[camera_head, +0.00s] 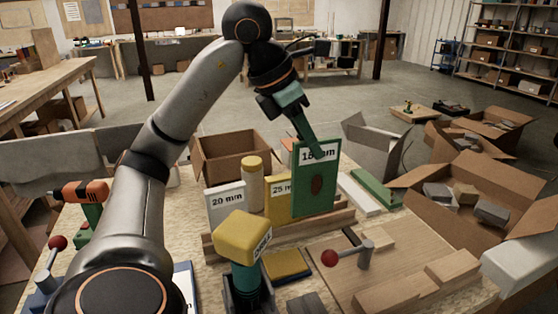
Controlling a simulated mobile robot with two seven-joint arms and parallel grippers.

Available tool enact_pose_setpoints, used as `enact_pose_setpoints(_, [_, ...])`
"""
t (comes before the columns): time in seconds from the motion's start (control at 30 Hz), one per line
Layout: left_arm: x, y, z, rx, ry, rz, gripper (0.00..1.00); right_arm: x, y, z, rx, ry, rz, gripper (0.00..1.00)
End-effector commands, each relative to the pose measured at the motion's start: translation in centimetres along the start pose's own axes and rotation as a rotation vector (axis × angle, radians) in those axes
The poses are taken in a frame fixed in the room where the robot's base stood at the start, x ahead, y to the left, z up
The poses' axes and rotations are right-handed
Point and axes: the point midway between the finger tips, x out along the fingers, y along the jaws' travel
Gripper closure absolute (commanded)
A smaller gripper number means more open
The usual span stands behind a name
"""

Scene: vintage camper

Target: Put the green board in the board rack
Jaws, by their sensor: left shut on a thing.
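The green board (316,188) has a white label reading "18 mm" and a brown oval mark. It stands about upright at the right part of the wooden board rack (228,242). My left gripper (314,150) comes down from above and is shut on the board's top edge, partly covering the label. The board's lower edge is close to the rack's front rail; I cannot tell whether it rests in a slot. A white 20 mm board (226,207) and a yellow 25 mm board (279,199) stand in the rack to its left. My right gripper is not in view.
A red-knobbed clamp (345,256) and wooden blocks (455,267) lie at front right. Open cardboard boxes (470,190) stand at right; another (230,155) is behind the rack.

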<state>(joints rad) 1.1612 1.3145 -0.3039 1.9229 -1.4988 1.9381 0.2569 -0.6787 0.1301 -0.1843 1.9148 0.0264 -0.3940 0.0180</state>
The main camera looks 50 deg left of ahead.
Motion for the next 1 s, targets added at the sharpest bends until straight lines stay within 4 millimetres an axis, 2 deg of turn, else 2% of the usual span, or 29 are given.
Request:
enact_pose_setpoints(0.13, [0.2, 0.3, 0.1, -0.008, -0.001, 0.003, 1.00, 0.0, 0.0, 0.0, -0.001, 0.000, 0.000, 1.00])
enact_pose_setpoints(0.23, [1.2, 1.3, 0.7, -0.011, 0.001, 0.001, 1.00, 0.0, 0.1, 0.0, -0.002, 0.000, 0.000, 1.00])
enact_pose_setpoints(0.53, [6.3, 6.5, 3.6, -0.011, 0.001, -0.002, 1.00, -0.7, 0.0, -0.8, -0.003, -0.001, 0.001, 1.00])
enact_pose_setpoints(0.6, [8.2, 7.5, 3.5, -0.010, 0.004, 0.000, 1.00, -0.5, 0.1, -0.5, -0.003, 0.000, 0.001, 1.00])
enact_pose_setpoints(0.8, [11.4, 9.2, 3.5, -0.008, 0.002, 0.003, 1.00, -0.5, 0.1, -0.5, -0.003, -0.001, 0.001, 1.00])
enact_pose_setpoints(1.0, [12.9, 10.0, 3.6, -0.008, 0.001, 0.003, 1.00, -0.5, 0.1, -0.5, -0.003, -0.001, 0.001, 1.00])
